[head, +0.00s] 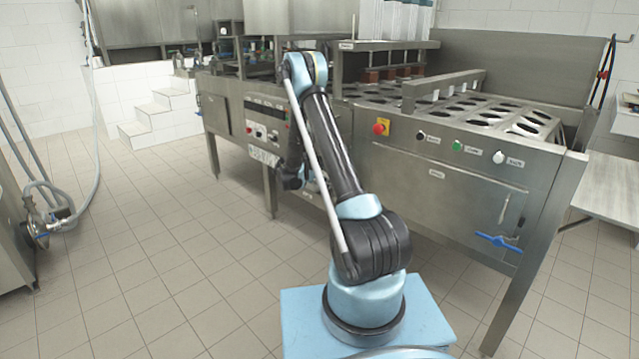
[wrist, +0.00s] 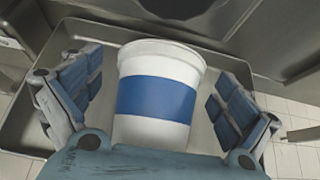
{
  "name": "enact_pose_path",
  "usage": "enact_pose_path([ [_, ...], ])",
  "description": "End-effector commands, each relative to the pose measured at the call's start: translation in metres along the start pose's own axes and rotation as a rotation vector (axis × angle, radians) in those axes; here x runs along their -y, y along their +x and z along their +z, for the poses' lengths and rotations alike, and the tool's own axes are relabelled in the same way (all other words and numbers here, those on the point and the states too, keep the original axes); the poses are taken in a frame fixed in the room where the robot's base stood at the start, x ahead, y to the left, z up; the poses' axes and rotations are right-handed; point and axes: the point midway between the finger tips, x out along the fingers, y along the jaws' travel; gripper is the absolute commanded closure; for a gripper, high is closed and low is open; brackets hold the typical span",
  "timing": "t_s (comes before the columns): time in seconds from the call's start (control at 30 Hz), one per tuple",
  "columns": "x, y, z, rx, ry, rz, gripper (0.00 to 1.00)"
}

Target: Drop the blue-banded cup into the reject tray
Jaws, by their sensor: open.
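In the wrist view, the white cup with a blue band (wrist: 157,97) lies between the two spread fingers of my gripper (wrist: 160,92). Gaps show between the fingers and the cup on both sides. The cup appears over or in a grey metal tray (wrist: 37,88); I cannot tell whether it rests on the tray's floor. Whether this is the reject tray does not show from any readable label. The head view shows my arm reaching toward the machine's front, with the gripper hidden behind the arm; the cup and tray do not show there.
The steel filling machine (head: 440,170) has a top with several round holes, coloured buttons and a blue valve handle (head: 497,242). A hose and valve (head: 45,215) stand at the far left. White steps (head: 160,105) are behind. The tiled floor (head: 150,260) at left is clear.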

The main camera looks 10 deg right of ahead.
Motion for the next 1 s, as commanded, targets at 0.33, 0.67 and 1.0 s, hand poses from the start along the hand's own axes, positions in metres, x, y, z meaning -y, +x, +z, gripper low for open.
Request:
enact_pose_path([
  [0.33,0.000,-0.011,0.011,0.000,-0.001,0.002,0.03],
  [0.67,-0.001,-0.077,0.010,0.000,-0.003,0.003,0.03],
  [1.0,-0.001,-0.122,0.010,0.000,-0.002,0.001,0.03],
])
